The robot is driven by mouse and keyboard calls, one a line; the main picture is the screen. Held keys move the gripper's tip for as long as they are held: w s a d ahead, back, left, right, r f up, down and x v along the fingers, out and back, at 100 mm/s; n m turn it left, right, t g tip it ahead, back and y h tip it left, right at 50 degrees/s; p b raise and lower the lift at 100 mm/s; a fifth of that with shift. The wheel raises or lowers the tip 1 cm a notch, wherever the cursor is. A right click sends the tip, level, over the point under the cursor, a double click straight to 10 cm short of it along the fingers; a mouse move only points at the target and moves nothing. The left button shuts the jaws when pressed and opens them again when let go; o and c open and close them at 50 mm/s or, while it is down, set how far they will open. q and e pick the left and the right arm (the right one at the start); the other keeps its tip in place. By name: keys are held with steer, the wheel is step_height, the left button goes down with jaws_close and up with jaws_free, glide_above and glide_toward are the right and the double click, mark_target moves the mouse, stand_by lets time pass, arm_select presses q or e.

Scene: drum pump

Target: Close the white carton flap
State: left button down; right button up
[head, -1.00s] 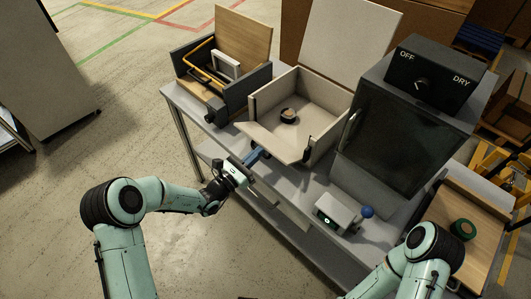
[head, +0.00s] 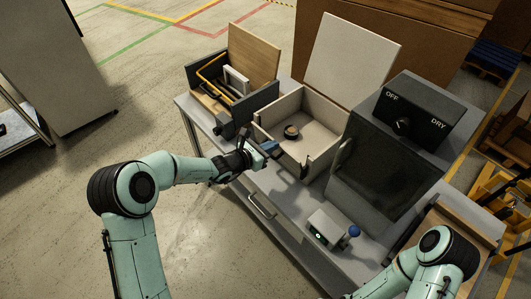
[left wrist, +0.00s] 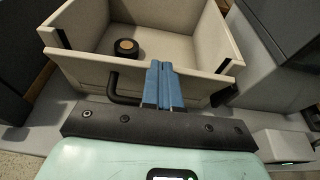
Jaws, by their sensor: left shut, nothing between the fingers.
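The white carton (head: 318,112) stands open-topped on the bench; it also fills the upper part of the left wrist view (left wrist: 190,35). Its front flap (left wrist: 80,72), with a black bar handle (left wrist: 122,92), stands close to upright at the carton's front. Dark strips show at the side wall ends behind it; I cannot tell whether it is fully against them. My left gripper (head: 272,146) is shut and empty, its blue fingers (left wrist: 163,80) in front of the flap beside the handle. They appear to touch it. My right gripper is out of view.
A round black item (head: 291,131) lies inside the carton. A tall white panel (head: 350,60) stands behind it. A wooden-backed box (head: 254,57) is to the left, a dark OFF/DRY cabinet (head: 388,150) to the right. A small device with a blue knob (head: 354,231) sits in front.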

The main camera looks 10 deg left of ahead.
arm_select(q)
steer(key=shift+w+d+r+b, duration=0.3)
steer(key=shift+w+d, duration=0.25)
steer(key=shift+w, duration=0.15)
steer(key=shift+w+d+r+b, duration=0.15)
steer(key=shift+w+d+r, duration=0.15)
steer(key=shift+w+d, duration=0.3)
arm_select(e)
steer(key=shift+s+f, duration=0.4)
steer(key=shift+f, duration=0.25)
arm_select(q)
steer(key=shift+a, duration=0.1)
steer(key=shift+r, duration=0.1)
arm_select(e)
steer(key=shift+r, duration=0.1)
